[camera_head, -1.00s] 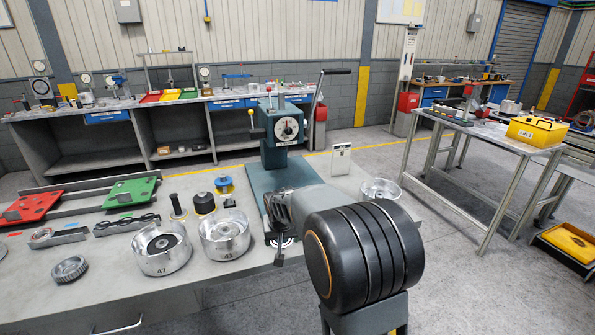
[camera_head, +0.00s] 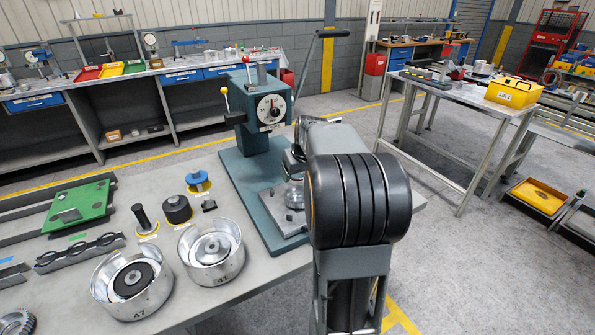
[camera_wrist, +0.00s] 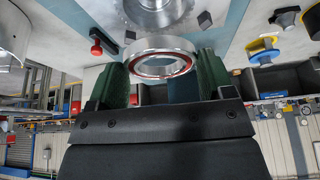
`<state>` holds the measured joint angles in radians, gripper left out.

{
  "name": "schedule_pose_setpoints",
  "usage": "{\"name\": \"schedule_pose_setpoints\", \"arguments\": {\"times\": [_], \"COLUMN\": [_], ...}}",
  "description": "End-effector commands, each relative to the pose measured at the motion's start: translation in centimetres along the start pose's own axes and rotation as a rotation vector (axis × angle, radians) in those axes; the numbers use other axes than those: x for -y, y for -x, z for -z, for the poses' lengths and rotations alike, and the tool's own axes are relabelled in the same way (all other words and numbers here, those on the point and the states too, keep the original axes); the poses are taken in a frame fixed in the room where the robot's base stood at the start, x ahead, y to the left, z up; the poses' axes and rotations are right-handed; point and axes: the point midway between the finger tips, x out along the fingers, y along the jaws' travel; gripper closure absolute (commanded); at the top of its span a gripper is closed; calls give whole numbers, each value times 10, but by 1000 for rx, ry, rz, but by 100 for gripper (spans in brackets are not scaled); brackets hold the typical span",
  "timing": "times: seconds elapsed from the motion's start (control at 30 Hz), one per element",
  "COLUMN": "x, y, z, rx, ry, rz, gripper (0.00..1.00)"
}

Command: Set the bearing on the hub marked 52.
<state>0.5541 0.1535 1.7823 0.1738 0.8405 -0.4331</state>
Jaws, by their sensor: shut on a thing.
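My gripper (camera_wrist: 160,75) shows in the wrist view with its green pads shut on a silver ring bearing (camera_wrist: 160,44) with a red inner band. In the head view my arm hides the jaws and the bearing. Two silver cup-shaped parts stand on the bench: one marked 47 (camera_head: 106,292) and one whose mark looks like 43 or 41 (camera_head: 232,262). A silver part (camera_head: 293,196) stands on the press's plate, partly behind my arm. In the wrist view a round metal part (camera_wrist: 155,8) lies beyond the bearing. I cannot read a 52 on anything.
The teal press (camera_head: 262,130) with its lever stands close behind my arm. A black-handled tool (camera_head: 143,217), a black roller (camera_head: 177,207) and a blue-yellow spool (camera_head: 198,181) stand left of it. A green tray (camera_head: 80,205) lies at left. Another metal cup (camera_wrist: 10,35) edges the wrist view.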

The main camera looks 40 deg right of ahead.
Motion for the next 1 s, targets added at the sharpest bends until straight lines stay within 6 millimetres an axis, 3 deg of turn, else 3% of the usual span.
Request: {"name": "schedule_pose_setpoints", "arguments": {"times": [0.6,1.0], "x": [-2,-2], "y": [-51,-56], "z": [-22,-24], "rx": [0,0], "ry": [-4,-4], "rz": [-2,-2], "gripper": [54,54]}}
